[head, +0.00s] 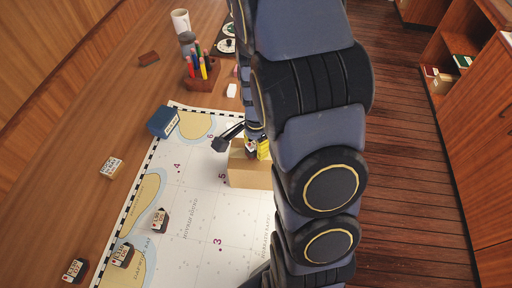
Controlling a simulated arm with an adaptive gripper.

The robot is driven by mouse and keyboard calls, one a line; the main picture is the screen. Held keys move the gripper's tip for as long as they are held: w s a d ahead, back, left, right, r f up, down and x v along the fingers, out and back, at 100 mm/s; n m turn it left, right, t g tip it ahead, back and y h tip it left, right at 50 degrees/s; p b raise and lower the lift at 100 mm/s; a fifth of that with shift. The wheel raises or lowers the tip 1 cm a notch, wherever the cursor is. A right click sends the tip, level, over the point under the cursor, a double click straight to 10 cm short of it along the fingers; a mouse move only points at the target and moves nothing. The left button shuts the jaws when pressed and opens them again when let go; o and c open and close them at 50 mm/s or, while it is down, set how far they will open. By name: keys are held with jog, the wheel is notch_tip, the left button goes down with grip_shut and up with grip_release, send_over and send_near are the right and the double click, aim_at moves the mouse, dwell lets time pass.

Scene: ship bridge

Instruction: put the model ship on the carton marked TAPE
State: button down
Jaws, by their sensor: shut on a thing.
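My gripper (243,146) is low over the chart, at the top of a plain tan carton (249,177). One dark finger shows at its left; my arm hides much of the rest. It is shut on a small yellow and dark thing (263,149), which may be the model ship; its shape is mostly covered. This thing is at the carton's upper side, and I cannot tell whether it touches the carton. No marking can be read on the carton, so I cannot tell if it is the one marked TAPE.
A blue box (163,121) and small labelled blocks (160,220) (122,255) (73,270) (110,167) lie to the left. Chart space left of the carton is clear.

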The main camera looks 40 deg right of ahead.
jog(key=shift+f, duration=0.5)
jog(key=shift+f, duration=0.15)
jog(key=c, duration=0.9)
grip_release()
jog(key=shift+o, duration=0.2)
